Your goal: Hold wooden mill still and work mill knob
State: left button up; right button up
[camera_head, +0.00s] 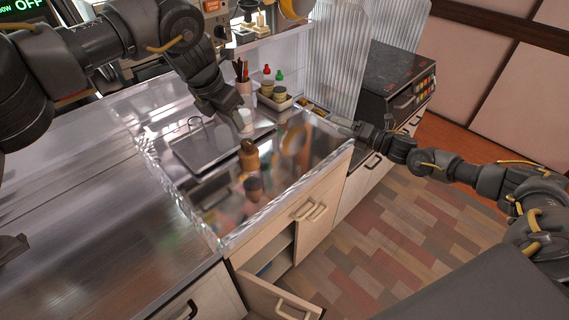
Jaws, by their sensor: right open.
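The wooden mill (249,158) stands upright on the shiny counter, just right of the metal tray, with its small rounded knob on top. Its reflection shows in the counter below it. My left gripper (238,118) is above and behind the mill, pointing down over the tray's far right corner, apart from the mill. A small white object (245,121) shows beside its fingertips; I cannot tell whether it is held. My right gripper (338,124) is open over the counter's right end, well to the right of the mill and apart from it.
The metal tray (197,158) with a wire handle lies left of the mill. Behind are a utensil cup (243,88) and a caddy of bottles (275,101). A dark oven (396,78) stands back right. A drawer (277,298) is open below. The left counter is clear.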

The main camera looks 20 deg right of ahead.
aim_at(248, 161)
jog(key=a+f+n+g+y, duration=0.1)
jog(key=a+n, duration=0.2)
jog(key=a, duration=0.1)
jog(key=s+a+n+g+y, duration=0.1)
jog(key=a+n+y, duration=0.1)
jog(key=a+n, duration=0.1)
jog(key=s+a+f+n+g+y, duration=0.1)
jog(key=a+n, duration=0.1)
jog(key=a, duration=0.4)
jog(key=shift+f+n, duration=0.35)
jog(key=shift+n, duration=0.05)
jog(key=s+a+n+g+y, duration=0.1)
jog(key=a+n, duration=0.1)
jog(key=a+n+g+y, duration=0.1)
jog(key=a+n, duration=0.1)
jog(key=a, duration=0.1)
jog(key=s+a+n+y, duration=0.1)
jog(key=a+n, duration=0.1)
jog(key=a, duration=0.1)
jog(key=shift+s+a+f+n+g, duration=0.15)
jog(key=shift+s+f+n+g, duration=0.15)
jog(key=shift+g, duration=0.1)
jog(key=shift+s+a+n, duration=0.25)
jog(key=shift+a+n, duration=0.25)
jog(key=shift+a, duration=0.05)
jog(key=x, duration=1)
jog(key=shift+w+a+r, duration=0.1)
jog(key=shift+a, duration=0.25)
